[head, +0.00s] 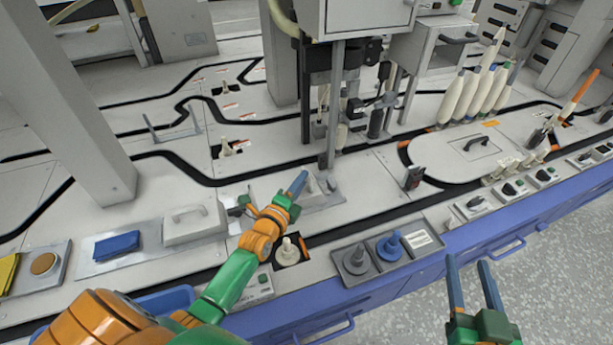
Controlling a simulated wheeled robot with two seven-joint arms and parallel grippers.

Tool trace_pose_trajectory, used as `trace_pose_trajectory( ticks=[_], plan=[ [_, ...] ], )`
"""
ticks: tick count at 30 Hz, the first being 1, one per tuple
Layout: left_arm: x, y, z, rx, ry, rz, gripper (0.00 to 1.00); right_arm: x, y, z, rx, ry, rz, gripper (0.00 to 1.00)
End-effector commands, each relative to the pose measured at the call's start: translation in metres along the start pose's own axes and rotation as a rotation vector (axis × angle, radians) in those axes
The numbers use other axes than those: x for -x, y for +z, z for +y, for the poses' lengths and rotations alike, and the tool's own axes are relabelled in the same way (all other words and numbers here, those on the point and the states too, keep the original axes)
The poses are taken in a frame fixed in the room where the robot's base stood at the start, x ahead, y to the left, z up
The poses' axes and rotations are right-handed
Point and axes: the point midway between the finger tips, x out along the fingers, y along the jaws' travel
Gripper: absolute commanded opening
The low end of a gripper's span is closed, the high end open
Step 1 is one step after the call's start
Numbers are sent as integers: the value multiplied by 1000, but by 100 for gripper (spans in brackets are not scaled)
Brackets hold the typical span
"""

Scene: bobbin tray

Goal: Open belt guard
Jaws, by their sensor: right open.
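A light grey cover with a handle on top (194,220) sits on the machine top at the left, and it looks closed. A flat grey panel with a dark handle (470,160) lies at the right inside the black belt loop. I cannot tell which is the belt guard. My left gripper (297,184) is over the middle of the machine top, beside a small grey plate with rounded upright parts (325,192). Its fingers overlap in this view, so its opening is unclear. My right gripper (473,273) is open and empty in front of the blue front edge, over the floor.
Grey and blue pegged bases (389,247) stand near the front edge. A blue block (117,245) lies on a plate at the left. A grey post (65,110) and a central column are obstacles. Several white bobbins (470,95) stand at the back right.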

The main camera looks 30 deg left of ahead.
Motion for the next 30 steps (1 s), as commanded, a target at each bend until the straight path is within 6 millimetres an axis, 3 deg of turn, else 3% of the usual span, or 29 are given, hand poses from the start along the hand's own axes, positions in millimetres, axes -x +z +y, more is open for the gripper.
trace_pose_trajectory(
  ticks=[8,18,24,30],
  plan=[
    [-14,0,1,1,-1,0,30,5,-54,-6,6,-14,292,50],
    [-30,0,1,1,-2,0,30,34,-114,-14,8,-35,650,50],
    [-36,0,1,0,0,0,30,53,-136,-16,7,-43,799,50],
    [-38,0,-1,0,-1,0,30,61,-143,-18,7,-46,851,50]
  ],
)
